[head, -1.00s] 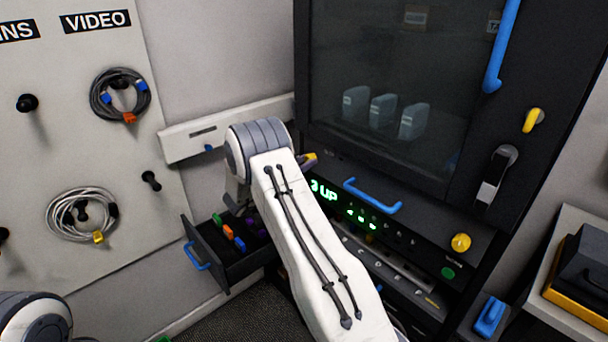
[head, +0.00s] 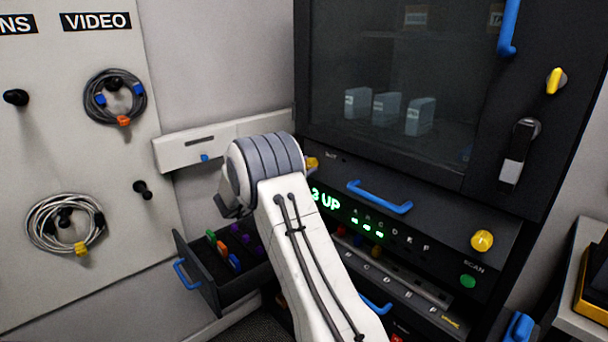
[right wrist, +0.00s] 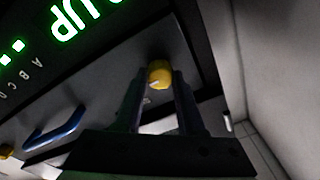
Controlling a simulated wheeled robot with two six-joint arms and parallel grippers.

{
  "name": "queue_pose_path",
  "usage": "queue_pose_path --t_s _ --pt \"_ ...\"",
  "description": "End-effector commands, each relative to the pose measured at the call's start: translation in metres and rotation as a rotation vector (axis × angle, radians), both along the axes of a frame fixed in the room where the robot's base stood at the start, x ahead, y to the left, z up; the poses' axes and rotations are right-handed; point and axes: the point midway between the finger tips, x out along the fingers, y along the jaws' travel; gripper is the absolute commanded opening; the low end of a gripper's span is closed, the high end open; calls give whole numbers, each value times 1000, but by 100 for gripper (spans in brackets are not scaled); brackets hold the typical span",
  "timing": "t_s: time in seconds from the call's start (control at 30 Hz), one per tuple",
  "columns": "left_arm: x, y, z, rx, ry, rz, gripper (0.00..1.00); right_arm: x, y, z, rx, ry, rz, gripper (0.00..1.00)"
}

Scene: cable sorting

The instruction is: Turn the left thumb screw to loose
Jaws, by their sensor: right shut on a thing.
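The left thumb screw (head: 312,163) is a yellow knob on the dark panel left of the blue handle; in the head view my right arm hides most of it. In the right wrist view the yellow knob (right wrist: 159,74) sits between the two fingertips of my right gripper (right wrist: 161,78), which is shut on it. A pale mark shows on the knob's lower left. In the head view the right gripper's fingers are hidden behind my wrist. A matching yellow thumb screw (head: 482,240) is at the panel's right end. My left gripper is not in view.
A blue handle (head: 380,197) and green-lit display (head: 326,198) are on the panel. An open drawer (head: 205,290) with coloured connectors stands below left. Cable coils hang on the left wall board (head: 100,200). A glass door (head: 390,60) is above.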

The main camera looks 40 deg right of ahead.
Motion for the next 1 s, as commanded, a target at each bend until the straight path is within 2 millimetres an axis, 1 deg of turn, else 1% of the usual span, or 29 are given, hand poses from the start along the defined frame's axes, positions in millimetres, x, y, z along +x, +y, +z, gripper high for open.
queue_pose_path --t_s 0.1,0.53,0.57,0.6,0.63,0.9,1.0 --pt "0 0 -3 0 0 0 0 0 0 -1 4 -17 2 0" --pt "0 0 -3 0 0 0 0 0 0 -1 4 -22 1 0" --pt "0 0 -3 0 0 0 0 0 0 -1 4 -22 1 50" --pt "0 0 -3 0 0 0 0 0 0 -1 3 -22 1 65" --pt "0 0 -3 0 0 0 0 0 0 0 3 -22 1 68" --pt "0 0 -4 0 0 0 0 0 0 0 2 -21 1 68" --pt "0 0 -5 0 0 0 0 0 5 -1 2 -21 2 68"
